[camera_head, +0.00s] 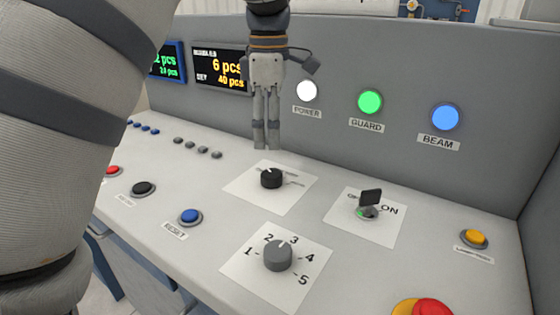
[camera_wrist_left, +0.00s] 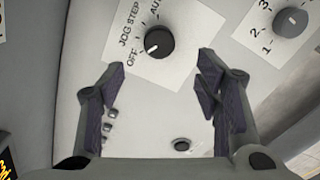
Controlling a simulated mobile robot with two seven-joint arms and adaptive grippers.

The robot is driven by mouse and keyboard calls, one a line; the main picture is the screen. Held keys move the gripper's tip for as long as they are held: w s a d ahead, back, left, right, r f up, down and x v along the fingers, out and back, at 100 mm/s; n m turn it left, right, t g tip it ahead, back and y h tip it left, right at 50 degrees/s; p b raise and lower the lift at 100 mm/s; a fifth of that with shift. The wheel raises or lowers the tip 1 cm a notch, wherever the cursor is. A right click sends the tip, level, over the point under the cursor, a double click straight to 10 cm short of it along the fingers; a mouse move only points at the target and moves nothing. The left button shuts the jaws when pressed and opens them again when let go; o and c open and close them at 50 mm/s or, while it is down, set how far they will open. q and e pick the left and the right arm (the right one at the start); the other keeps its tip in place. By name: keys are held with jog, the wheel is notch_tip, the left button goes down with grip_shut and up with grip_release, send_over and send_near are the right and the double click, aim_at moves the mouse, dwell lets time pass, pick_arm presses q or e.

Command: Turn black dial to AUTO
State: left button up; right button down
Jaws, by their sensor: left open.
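The black dial (camera_head: 271,178) sits on a white label plate (camera_head: 248,190) on the console. It also shows in the left wrist view (camera_wrist_left: 159,43), with the words OFF, JOG STEP and a partly cut-off AUTO around it. Its white mark points toward OFF. My left gripper (camera_head: 267,143) points down and hangs above and slightly behind the dial in the head view. In the left wrist view its two fingers (camera_wrist_left: 160,82) are spread apart with nothing between them, and the dial lies just beyond the tips, apart from them. My right gripper is not in view.
A grey numbered dial (camera_head: 278,256) sits in front, and a black key switch (camera_head: 369,203) stands up to the right. A blue button (camera_head: 190,216) and red emergency button (camera_head: 432,307) are nearby. The upright panel with lit lamps (camera_head: 370,101) rises behind my gripper.

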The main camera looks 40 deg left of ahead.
aim_at(272, 173)
pick_arm(q)
notch_tip(272, 173, down, 9)
jog(key=shift+f, duration=0.1)
jog(key=c, duration=1.2)
jog(key=shift+o, duration=0.2)
jog(key=shift+m, duration=0.3)
jog(key=m, duration=0.5)
jog(key=shift+p, duration=0.35)
jog(key=m, duration=0.6)
jog(key=shift+w, duration=0.1)
jog(key=m, duration=0.6)
jog(key=shift+m, duration=0.3)
jog(key=m, duration=0.5)
jog(key=shift+m, duration=0.3)
